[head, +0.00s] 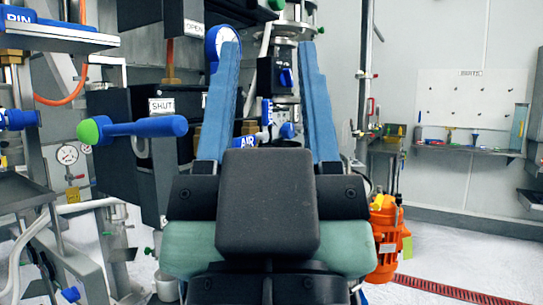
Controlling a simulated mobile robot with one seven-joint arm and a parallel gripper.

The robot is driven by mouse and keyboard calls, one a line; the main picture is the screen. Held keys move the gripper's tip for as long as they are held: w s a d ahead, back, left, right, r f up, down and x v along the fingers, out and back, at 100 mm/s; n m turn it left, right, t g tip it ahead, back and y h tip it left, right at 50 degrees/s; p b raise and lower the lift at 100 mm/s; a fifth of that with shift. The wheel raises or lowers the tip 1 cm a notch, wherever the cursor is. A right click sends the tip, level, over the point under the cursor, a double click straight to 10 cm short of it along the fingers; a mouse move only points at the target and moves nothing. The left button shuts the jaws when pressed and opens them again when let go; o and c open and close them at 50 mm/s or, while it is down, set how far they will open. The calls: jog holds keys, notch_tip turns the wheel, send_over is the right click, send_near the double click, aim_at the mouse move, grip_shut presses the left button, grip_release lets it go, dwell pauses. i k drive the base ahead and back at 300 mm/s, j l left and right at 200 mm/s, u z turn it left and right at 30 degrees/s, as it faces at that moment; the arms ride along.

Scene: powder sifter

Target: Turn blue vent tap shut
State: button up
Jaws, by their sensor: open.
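My gripper (268,48) is open, its two blue fingers pointing away from me and wide apart, with nothing held. Between the fingers, farther back, a small blue knob (285,77) sits on a dark block of the steel column. Lower between them are a blue tap-like part (288,130) and a blue AIR tag (248,142), partly hidden by my gripper. At left, a blue lever (150,127) with a green end sticks out sideways near a SHUT label (162,105). No readable label marks any of these as the vent tap.
Dark housings with an OPEN label (195,28) stand close left of my gripper. A blue-rimmed dial (220,42) is behind the left finger. An orange motor (388,240) stands low at right. The floor at right is clear, with a red drain grate (455,291).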

aim_at(266, 104)
jog(key=i+l+u, duration=0.1)
jog(key=i+l, duration=0.45)
jog(key=l, duration=0.25)
jog(key=i+l+u, duration=0.15)
jog(key=i+l, duration=0.15)
jog(key=l, duration=0.1)
